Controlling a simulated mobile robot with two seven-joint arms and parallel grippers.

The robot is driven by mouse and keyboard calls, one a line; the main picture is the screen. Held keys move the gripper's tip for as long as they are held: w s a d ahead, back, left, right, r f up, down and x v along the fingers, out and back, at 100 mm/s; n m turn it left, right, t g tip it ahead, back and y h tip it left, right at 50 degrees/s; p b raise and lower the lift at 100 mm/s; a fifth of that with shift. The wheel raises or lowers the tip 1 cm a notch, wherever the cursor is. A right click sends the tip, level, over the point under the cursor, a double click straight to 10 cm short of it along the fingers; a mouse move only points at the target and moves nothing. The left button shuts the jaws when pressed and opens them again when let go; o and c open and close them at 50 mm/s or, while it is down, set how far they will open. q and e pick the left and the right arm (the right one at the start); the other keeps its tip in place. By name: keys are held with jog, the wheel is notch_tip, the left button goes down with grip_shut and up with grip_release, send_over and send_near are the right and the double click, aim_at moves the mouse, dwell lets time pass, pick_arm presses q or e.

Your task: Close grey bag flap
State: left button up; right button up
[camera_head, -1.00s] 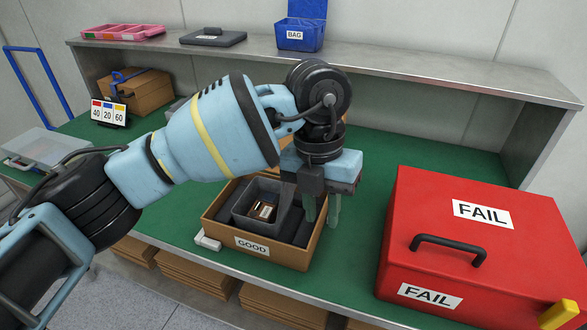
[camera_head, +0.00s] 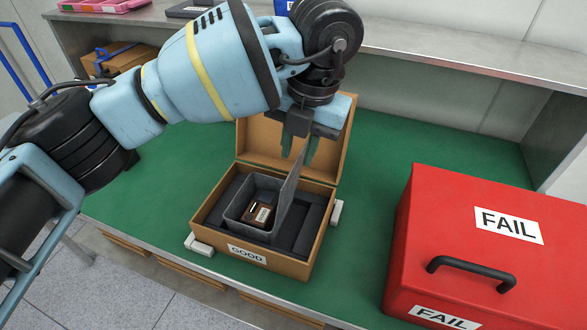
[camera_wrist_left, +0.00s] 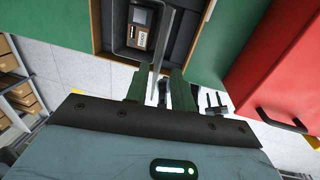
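The grey bag (camera_head: 236,212) sits open inside the brown GOOD box (camera_head: 285,267), with a small brown-and-black item (camera_head: 259,213) in it. Its grey flap (camera_head: 288,195) stands up steeply from the bag's right side. My left gripper (camera_head: 299,150) is above the box, at the flap's upper edge. In the left wrist view the green fingers (camera_wrist_left: 164,88) are apart, and the flap (camera_wrist_left: 163,40) shows edge-on in line with the gap between them. I cannot tell whether they touch it. My right gripper is in neither view.
The GOOD box's lid (camera_head: 262,137) stands open behind my left gripper. A red FAIL box (camera_head: 440,225) with a black handle stands to the right. A metal shelf (camera_head: 440,65) runs along the back. Green tabletop (camera_head: 375,150) is clear between the boxes.

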aim_at(296, 163)
pick_arm(q)
jog(key=f, duration=0.4)
jog(key=a+f, duration=0.1)
jog(key=f, duration=0.1)
jog(key=shift+w+f, duration=0.2)
jog(key=shift+w, duration=0.1)
grip_shut()
dwell(1.1)
